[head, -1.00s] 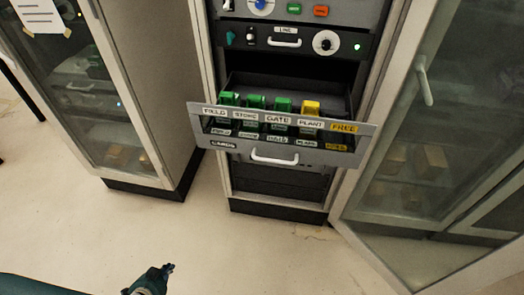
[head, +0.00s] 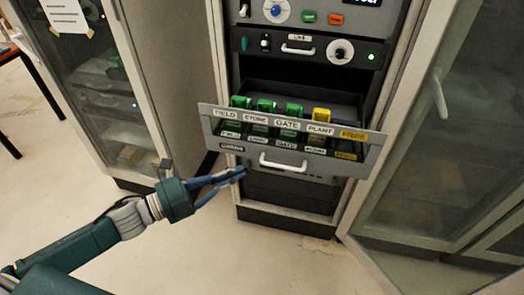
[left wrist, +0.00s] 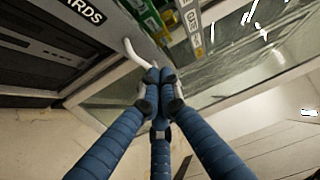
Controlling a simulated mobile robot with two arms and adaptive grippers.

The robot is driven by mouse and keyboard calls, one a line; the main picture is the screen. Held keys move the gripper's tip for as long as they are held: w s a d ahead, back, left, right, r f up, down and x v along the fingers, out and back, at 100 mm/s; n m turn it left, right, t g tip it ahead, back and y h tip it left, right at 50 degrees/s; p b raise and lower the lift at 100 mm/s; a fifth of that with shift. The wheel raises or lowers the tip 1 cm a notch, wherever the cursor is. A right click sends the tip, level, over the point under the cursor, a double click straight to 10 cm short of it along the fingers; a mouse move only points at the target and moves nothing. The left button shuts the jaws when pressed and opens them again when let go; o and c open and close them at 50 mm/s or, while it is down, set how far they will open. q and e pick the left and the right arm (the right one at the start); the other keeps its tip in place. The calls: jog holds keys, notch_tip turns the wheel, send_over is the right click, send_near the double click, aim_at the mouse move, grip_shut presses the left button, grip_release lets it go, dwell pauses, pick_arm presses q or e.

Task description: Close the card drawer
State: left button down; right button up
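The card drawer (head: 230,146) stands pulled out of the rack in the head view. Its front carries labels such as FIELD, STORE, GATE, PLANT and FREE, and a white handle (head: 283,162). Several green cards and a yellow one stand in it. My left gripper (head: 241,173) is below the left part of the drawer front, just left of the handle, with its blue fingers drawn together. In the left wrist view the fingertips (left wrist: 160,88) meet with nothing seen between them; the handle (left wrist: 134,52) shows just beyond them, contact unclear. My right gripper is out of view.
An open glass door (head: 435,150) stands to the right of the rack. A glass-fronted cabinet (head: 150,120) stands to the left. A panel with a knob and white handle (head: 298,50) is above the drawer. The floor (head: 190,250) in front is clear.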

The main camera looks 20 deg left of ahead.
pick_arm(q)
jog(key=shift+w+d+p, duration=0.45)
jog(key=shift+w+d, duration=0.35)
jog(key=shift+w, duration=0.65)
jog(key=shift+w+d+p, duration=0.5)
jog(key=shift+w+d, duration=0.25)
jog(key=shift+w, duration=0.75)
jog(key=shift+w+d+p, duration=0.45)
jog(key=shift+w+d, duration=0.35)
jog(key=shift+w, duration=0.65)
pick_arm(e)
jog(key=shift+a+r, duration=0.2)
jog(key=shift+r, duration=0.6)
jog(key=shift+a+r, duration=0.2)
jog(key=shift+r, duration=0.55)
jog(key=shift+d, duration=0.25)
